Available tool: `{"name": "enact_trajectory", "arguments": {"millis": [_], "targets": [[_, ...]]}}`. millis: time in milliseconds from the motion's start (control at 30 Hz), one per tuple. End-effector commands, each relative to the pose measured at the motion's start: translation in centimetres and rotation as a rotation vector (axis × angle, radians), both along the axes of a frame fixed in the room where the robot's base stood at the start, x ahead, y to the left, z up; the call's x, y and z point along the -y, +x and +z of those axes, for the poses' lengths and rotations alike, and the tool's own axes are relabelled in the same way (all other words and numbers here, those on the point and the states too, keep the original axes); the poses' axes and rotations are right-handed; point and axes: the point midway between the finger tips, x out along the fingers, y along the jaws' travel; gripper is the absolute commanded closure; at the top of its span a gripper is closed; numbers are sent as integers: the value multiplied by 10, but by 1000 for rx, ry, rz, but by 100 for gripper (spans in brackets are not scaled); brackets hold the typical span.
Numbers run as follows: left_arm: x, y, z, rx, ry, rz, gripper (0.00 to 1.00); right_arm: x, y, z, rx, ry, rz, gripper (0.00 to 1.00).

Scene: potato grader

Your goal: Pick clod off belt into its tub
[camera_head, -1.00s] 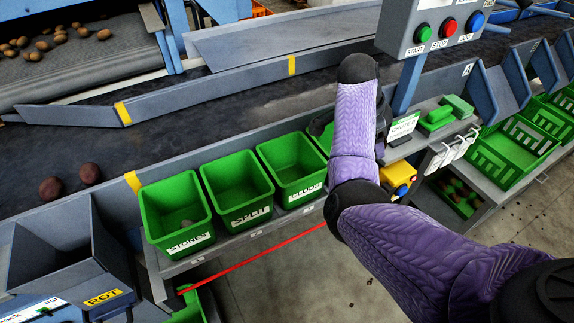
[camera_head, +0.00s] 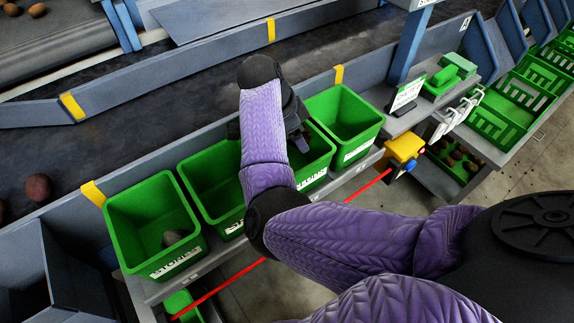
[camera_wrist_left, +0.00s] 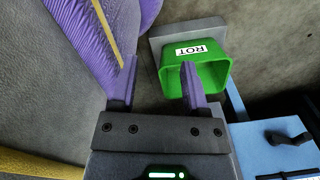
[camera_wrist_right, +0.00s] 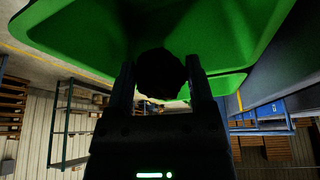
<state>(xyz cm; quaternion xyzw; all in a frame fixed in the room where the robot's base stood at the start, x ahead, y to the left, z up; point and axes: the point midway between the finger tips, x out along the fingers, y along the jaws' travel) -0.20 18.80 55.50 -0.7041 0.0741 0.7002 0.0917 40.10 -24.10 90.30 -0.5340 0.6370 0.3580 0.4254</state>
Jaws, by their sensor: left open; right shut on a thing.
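The clod (camera_wrist_right: 160,74) is a dark, rounded lump between the fingertips of my right gripper in the right wrist view. My right gripper (camera_head: 300,138) is shut on it, and its fingers point down at the third green tub (camera_head: 322,152) from the left. The gripper hides the clod in the head view. That tub's label is partly covered, so I cannot read it fully. Green tub walls (camera_wrist_right: 225,30) fill the upper right wrist view. My left gripper (camera_wrist_left: 158,85) is open and empty beside a green tub marked ROT (camera_wrist_left: 215,75).
The leftmost tub, marked STONES (camera_head: 118,215), holds a stone (camera_head: 173,238). Another tub (camera_head: 350,102) stands right of the third one. Dark potatoes (camera_head: 38,187) lie on the belt (camera_head: 120,135) at left. A red cord (camera_head: 225,285) runs in front of the tubs.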

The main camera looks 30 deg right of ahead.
Motion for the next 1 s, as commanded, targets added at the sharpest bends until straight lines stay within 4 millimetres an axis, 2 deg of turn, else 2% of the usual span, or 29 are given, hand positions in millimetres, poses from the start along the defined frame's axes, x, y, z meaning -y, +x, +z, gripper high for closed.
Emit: {"name": "enact_trajectory", "arguments": {"millis": [200,233,367,633,900,1000], "targets": [[-13,-8,0,-19,21,-4,41,0,0,0,2,0,1,91],[-13,-9,0,-20,22,-4,41,0,0,0,2,0,1,29],[-13,-10,0,-21,23,-3,41,0,0,0,2,0,0,2],[-9,-5,2,-11,15,-1,41,-1,1,4,2,0,1,0],[5,13,25,30,-9,5,41,-25,5,67,6,0,1,0],[8,15,29,35,-14,5,41,-33,7,83,5,1,1,0]]}}
